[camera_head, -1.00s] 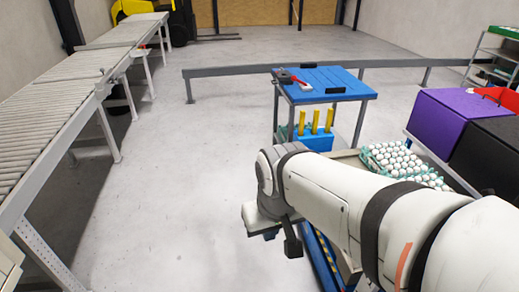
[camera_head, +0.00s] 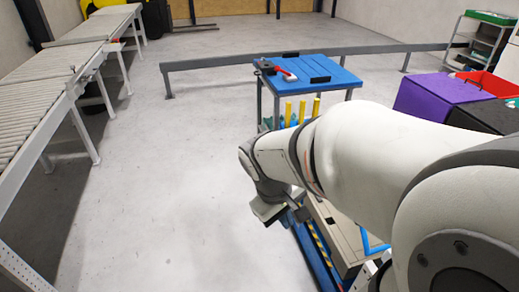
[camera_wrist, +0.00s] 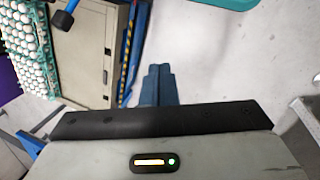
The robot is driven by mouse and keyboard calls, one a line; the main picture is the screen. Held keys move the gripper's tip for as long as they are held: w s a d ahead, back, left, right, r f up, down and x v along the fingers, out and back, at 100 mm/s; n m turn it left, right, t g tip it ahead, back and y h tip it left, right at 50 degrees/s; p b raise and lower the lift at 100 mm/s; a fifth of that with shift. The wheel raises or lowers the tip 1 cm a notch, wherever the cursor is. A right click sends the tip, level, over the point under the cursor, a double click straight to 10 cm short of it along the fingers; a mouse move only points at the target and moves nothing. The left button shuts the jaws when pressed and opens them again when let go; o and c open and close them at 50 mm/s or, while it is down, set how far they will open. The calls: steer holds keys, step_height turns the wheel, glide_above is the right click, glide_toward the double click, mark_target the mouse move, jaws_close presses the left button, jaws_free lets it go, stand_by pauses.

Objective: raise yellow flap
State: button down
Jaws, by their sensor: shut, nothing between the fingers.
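I see no yellow flap in either view; my arm covers much of the right side of the head view. A purple flap or panel (camera_head: 438,92) and a black one (camera_head: 486,117) show at the right in the head view. My gripper (camera_wrist: 158,84) shows in the wrist view, its two blue fingers together with nothing between them. It points over bare grey floor beside a beige cabinet (camera_wrist: 88,45), touching nothing that I can see.
Egg trays (camera_wrist: 30,45) stand at the wrist view's left. A blue-topped table (camera_head: 310,75) holds tools; yellow posts (camera_head: 302,110) stand below. A red bin (camera_head: 488,82) is at right. A roller conveyor (camera_head: 40,95) runs along the left. The middle floor is clear.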

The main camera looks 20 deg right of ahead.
steer(key=w+d+f+n+h+b, duration=0.1)
steer(key=w+d+f+n+h, duration=0.15)
steer(key=d+f+n, duration=0.25)
steer(key=w+d+f+n+g+h+b, duration=0.1)
steer(key=w+d+f+n+h, duration=0.1)
steer(key=d+f+n+h, duration=0.3)
steer(key=w+d+f+n+h+b, duration=0.1)
steer(key=w+d+f+n+h, duration=0.1)
steer(key=w+d+f+n, duration=0.25)
steer(key=s+d, duration=0.3)
steer(key=d, duration=0.8)
steer(key=shift+f, duration=0.35)
steer(key=shift+m+y+b, duration=0.25)
steer(key=shift+b, duration=0.05)
